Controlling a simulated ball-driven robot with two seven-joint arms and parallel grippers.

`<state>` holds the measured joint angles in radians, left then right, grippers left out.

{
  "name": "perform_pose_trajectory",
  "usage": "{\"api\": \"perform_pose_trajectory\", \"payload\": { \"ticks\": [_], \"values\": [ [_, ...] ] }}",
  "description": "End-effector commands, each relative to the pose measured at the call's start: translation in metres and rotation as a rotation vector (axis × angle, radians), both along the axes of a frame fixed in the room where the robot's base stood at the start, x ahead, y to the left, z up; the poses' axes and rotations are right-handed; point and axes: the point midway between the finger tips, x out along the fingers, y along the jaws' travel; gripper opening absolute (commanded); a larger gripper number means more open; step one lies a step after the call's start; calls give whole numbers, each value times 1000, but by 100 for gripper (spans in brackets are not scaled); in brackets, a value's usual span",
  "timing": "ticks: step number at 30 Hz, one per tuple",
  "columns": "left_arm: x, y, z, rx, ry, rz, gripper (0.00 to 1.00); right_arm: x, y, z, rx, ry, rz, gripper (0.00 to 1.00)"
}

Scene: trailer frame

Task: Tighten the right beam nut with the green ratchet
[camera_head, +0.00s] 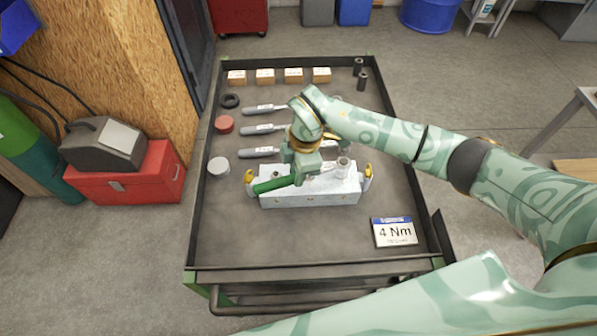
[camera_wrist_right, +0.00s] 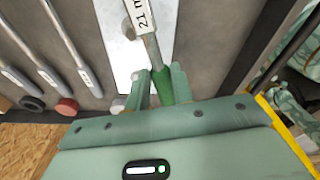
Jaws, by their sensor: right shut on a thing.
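The pale beam (camera_head: 310,198) lies across the middle of the cart, with yellow pieces at both ends. A grey nut or socket piece (camera_head: 343,164) stands up at its right part; a smaller dark one (camera_head: 275,174) shows at the left part. My right gripper (camera_head: 298,178) is shut on the green ratchet (camera_head: 270,186), above the beam. The ratchet's grey labelled shaft points right, towards the right piece; I cannot tell whether its head sits on the nut. In the right wrist view the green handle (camera_wrist_right: 164,88) is between the fingers. My left gripper is not in view.
Several grey-handled tools (camera_head: 258,152) lie left of and behind the beam. A black ring (camera_head: 229,101), red cap (camera_head: 224,124) and white cylinder (camera_head: 218,167) line the left side. The cart's front left is clear.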

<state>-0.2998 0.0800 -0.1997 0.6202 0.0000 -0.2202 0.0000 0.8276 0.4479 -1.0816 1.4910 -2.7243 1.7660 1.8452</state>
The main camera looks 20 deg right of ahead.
Motion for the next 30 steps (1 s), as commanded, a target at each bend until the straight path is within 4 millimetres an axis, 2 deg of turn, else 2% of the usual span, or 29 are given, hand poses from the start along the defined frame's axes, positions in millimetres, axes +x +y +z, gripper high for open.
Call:
{"api": "perform_pose_trajectory", "payload": {
  "ticks": [5, 13, 23, 30],
  "values": [
    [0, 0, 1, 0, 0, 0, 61, 3, -1, 1, 0, -3, -19, 0],
    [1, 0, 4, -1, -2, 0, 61, 19, -1, 1, -1, -4, -148, 0],
    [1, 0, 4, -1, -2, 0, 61, 21, -2, 2, -1, -6, -163, 0],
    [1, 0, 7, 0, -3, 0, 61, 36, -4, 2, 1, -7, -278, 0]
  ]
}}
